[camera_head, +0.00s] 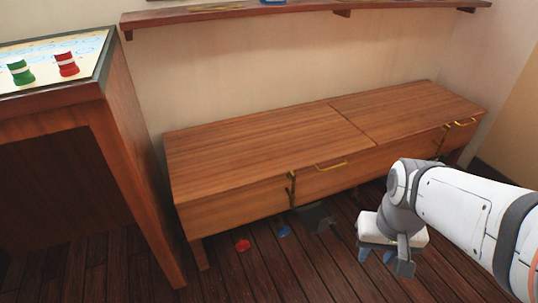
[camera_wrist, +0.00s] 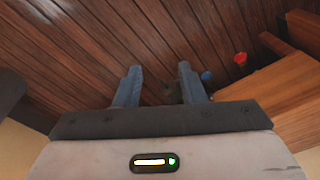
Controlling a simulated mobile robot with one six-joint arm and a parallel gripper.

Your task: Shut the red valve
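A small red round piece (camera_head: 242,245), likely the red valve, is low at the floor by the front of the wooden bench. It also shows in the wrist view (camera_wrist: 240,59), right of my fingers. It is too small to tell how its handle is turned. A similar blue piece (camera_head: 283,231) is just right of it, and shows in the wrist view too (camera_wrist: 206,77). My gripper (camera_head: 376,256) is in front of the bench, right of both pieces and apart from them. In the wrist view its two blue fingers (camera_wrist: 158,85) are spread with nothing between them.
The bench (camera_head: 265,145) has brass-handled fronts. A dark object (camera_head: 315,216) is low under its front edge, right of the blue piece. A chart table (camera_head: 125,150) at left carries a red (camera_head: 66,64) and a green (camera_head: 20,72) buoy-like piece. The plank floor (camera_head: 290,280) in front is clear.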

